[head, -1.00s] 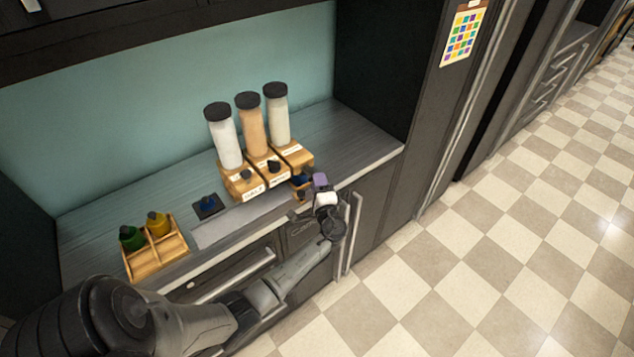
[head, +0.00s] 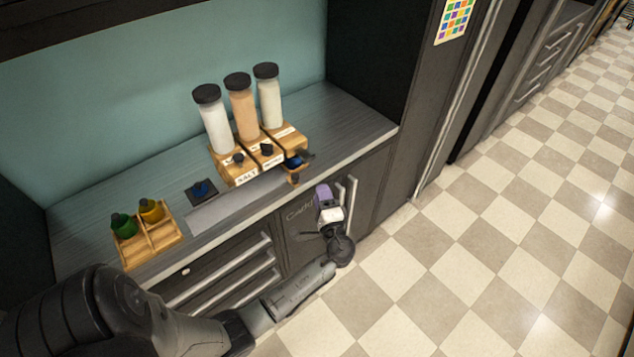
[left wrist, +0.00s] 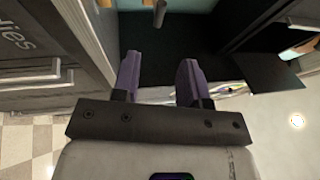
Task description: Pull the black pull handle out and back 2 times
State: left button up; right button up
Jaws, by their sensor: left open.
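Three tall jars with black caps stand in wooden dispenser bases on the counter in the head view. A black handle (head: 302,155) sticks out at the front of the right-hand base, beside something dark blue; its exact shape is too small to tell. The other two bases have black knobs (head: 238,158) (head: 266,149). My left gripper (head: 323,192), with purple fingertips, is apart from the handle, lower and to its right, in front of the cabinet door. In the left wrist view its two fingers (left wrist: 160,78) are spread with nothing between them. My right gripper is not visible.
A wooden caddy (head: 165,245) with a green and a yellow bottle stands at the counter's left. A dark square with a blue item (head: 201,190) lies near the bases. Drawer bars (head: 222,268) and upright door handles (head: 350,192) project below the counter edge.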

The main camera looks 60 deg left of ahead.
pick_arm(q)
jog(key=shift+v, duration=1.55)
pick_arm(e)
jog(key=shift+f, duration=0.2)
